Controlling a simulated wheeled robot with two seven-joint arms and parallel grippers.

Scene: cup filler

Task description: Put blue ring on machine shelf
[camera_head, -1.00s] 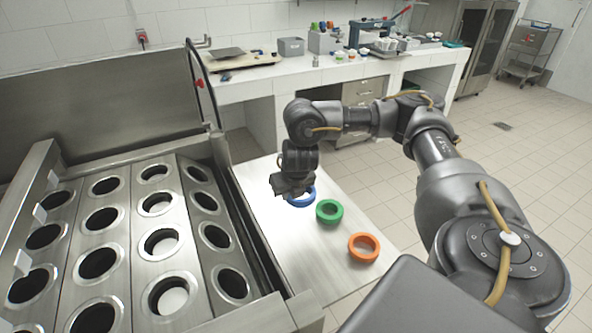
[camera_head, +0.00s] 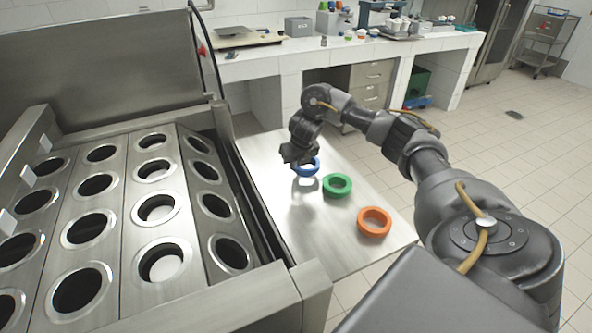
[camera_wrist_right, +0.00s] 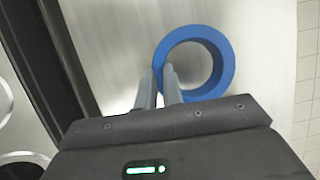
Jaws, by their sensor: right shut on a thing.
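The blue ring (camera_head: 316,169) is at the far part of the flat metal shelf (camera_head: 310,240) beside the machine (camera_head: 225,305). My right gripper (camera_head: 299,161) is at the ring's left edge, pointing down. In the right wrist view, the fingers of my right gripper (camera_wrist_right: 164,76) are shut on the left wall of the blue ring (camera_wrist_right: 229,62). The ring looks flat, over the metal surface; I cannot tell whether it touches or hovers slightly. My left gripper is not in view.
A green ring (camera_head: 337,194) and an orange ring (camera_head: 374,232) lie on the same shelf, nearer. The machine's top on the left has several round openings. A tiled counter (camera_head: 290,62) with equipment stands behind. The shelf's left-front part is bare.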

